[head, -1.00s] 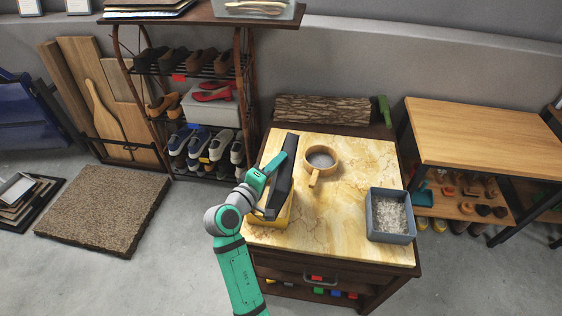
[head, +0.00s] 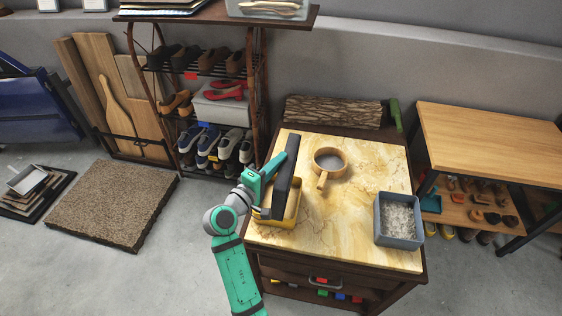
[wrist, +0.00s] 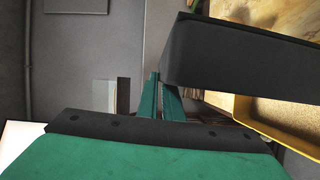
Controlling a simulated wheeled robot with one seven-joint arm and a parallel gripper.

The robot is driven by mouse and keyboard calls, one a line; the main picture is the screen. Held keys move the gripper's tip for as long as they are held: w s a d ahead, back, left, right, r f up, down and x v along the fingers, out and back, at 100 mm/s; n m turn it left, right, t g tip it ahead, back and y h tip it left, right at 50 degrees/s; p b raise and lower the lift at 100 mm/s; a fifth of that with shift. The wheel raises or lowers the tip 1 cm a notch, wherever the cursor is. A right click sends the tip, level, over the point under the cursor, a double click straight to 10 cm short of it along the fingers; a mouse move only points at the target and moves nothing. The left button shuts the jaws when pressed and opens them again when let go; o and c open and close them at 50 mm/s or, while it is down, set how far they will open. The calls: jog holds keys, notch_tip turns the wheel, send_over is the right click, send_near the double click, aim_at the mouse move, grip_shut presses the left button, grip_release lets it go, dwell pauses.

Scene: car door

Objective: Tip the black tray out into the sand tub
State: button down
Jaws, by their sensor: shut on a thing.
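My gripper (head: 272,170) is shut on the edge of the black tray (head: 285,178) above the left side of the table. The tray stands steeply tilted, nearly on edge, over a yellow tub (head: 292,221). In the wrist view the gripper's green fingers (wrist: 165,98) meet the black tray (wrist: 235,58), whose outer face shows. The yellow tub (wrist: 275,138) lies beyond it, with a sand-coloured inside. The tray's inside is hidden, so I cannot tell whether anything is in it. Part of the tub is hidden behind the tray.
A round wooden pan (head: 328,160) with grey contents and a handle stands right of the tray. A blue-grey bin (head: 398,240) of pale, rough material stands at the table's right front. The marble-patterned tabletop (head: 345,215) is clear between them. A shoe rack (head: 262,90) stands behind left.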

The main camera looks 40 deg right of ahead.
jog(key=shift+w+a+f+n+t+h, duration=0.2)
jog(key=shift+w+a+n+h, duration=0.1)
jog(key=shift+w+a+n, duration=0.6)
jog(key=shift+w+a+f+n+t+h, duration=0.2)
jog(key=shift+w+a+n+h, duration=0.1)
jog(key=shift+w+a+n, duration=0.55)
jog(key=shift+w, duration=0.25)
dwell(0.5)
jog(key=shift+s+d, duration=0.1)
dwell(0.3)
jog(key=shift+r, duration=0.1)
dwell(0.7)
jog(key=shift+r, duration=2.4)
